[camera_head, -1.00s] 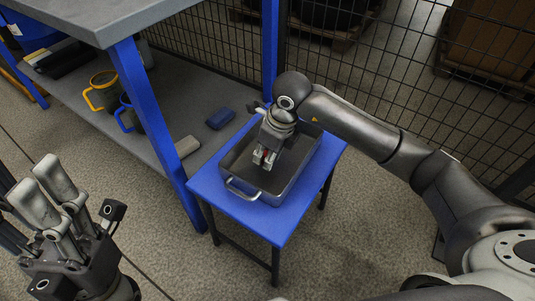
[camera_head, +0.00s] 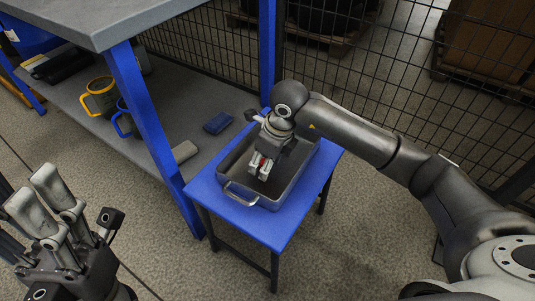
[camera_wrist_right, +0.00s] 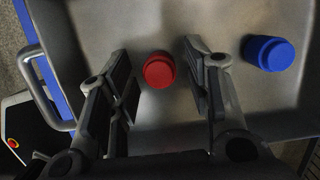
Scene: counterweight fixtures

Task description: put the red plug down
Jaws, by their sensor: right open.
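The red plug (camera_wrist_right: 159,69) is a short round piece near the tray floor in the right wrist view. My right gripper (camera_wrist_right: 157,58) is open, with one finger on each side of the plug and gaps between. In the head view the right gripper (camera_head: 258,172) points down into the metal tray (camera_head: 275,198), and a bit of red shows at its fingers. Contact between plug and tray floor is hard to judge. My left gripper (camera_head: 36,190) is at the lower left, empty, its fingers apart.
The tray sits on a small blue table (camera_head: 222,208). A workbench (camera_head: 125,12) with a lower shelf holding mugs is at left. A wire mesh fence (camera_head: 405,75) stands behind.

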